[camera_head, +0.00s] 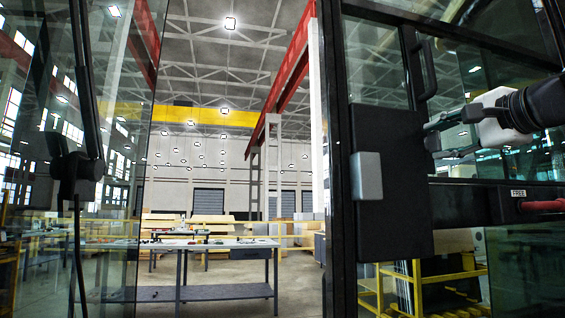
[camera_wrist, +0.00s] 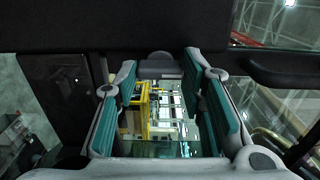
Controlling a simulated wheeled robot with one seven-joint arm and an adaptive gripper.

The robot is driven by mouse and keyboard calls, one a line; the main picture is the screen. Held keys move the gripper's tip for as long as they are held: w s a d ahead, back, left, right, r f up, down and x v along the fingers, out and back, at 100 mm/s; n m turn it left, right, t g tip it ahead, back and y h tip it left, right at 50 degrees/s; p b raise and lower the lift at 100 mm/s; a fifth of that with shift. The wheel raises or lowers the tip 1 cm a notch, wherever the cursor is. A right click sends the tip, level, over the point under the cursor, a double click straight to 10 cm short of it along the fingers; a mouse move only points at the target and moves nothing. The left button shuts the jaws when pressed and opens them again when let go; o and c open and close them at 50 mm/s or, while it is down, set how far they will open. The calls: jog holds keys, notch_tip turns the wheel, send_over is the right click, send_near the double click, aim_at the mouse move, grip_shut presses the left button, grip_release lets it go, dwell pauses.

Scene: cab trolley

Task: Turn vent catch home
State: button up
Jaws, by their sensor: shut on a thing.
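My gripper (camera_head: 432,141) reaches in from the right, its fingertips at the right edge of a black box-like panel, which partly hides them. In the wrist view my gripper (camera_wrist: 160,78) has its teal-padded fingers on either side of a dark grey block (camera_wrist: 160,65), gripped between the tips. This block looks like the vent catch; its mount and how far it is turned cannot be made out. In the head view I cannot pick out the catch behind the panel.
The black panel (camera_head: 388,185) with a grey plate (camera_head: 367,177) stands close to the fingers. A black handle (camera_head: 418,65) is above. A bar with a "FREE" label (camera_head: 518,193) runs below. Glass panes surround the arm. A workbench (camera_head: 190,246) stands beyond the opening.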

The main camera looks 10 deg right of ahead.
jog(key=o, duration=1.1)
jog(key=shift+o, duration=0.2)
jog(key=s, duration=1.2)
jog(key=shift+d, duration=0.3)
jog(key=shift+a+f, duration=0.1)
